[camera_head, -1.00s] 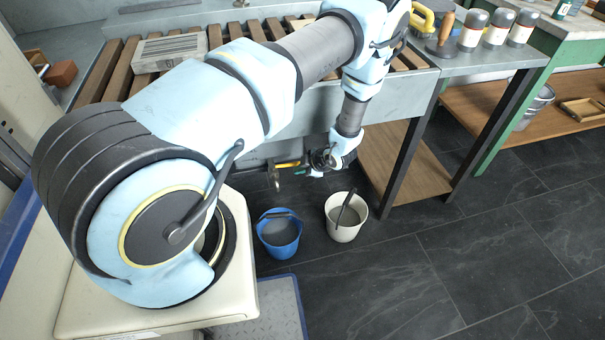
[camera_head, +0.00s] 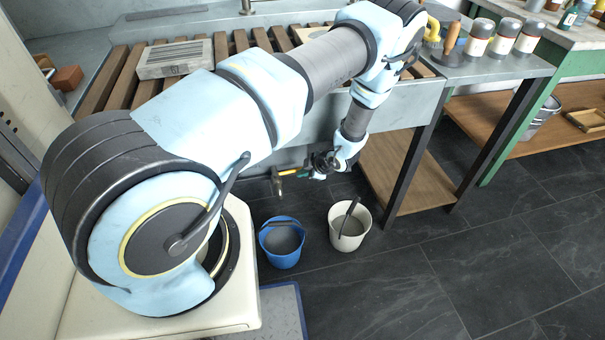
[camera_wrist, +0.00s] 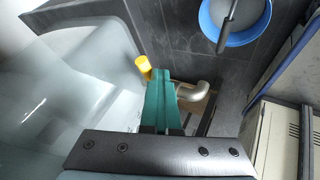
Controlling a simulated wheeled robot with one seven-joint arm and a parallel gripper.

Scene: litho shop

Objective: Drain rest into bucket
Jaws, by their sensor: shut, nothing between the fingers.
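My gripper (camera_head: 302,173) is low beneath the front of the sink in the head view. Its teal fingers (camera_wrist: 161,75) are shut together and empty in the wrist view. A yellow-ended lever (camera_wrist: 143,66) lies just beside the fingertips; I cannot tell if they touch. A silver bent drain pipe (camera_wrist: 196,91) shows just right of the fingers, partly hidden by them. In the head view the drain outlet (camera_head: 277,184) hangs above and behind the blue bucket. The blue bucket (camera_head: 280,259) stands on the floor with grey content; it also shows in the wrist view (camera_wrist: 243,41).
A whitish bucket (camera_head: 348,242) with grey content and a dark stick stands right of the blue one. A bench with dark legs (camera_head: 404,170) and a wooden lower shelf (camera_head: 420,185) stands to the right. The dark tiled floor in front is open.

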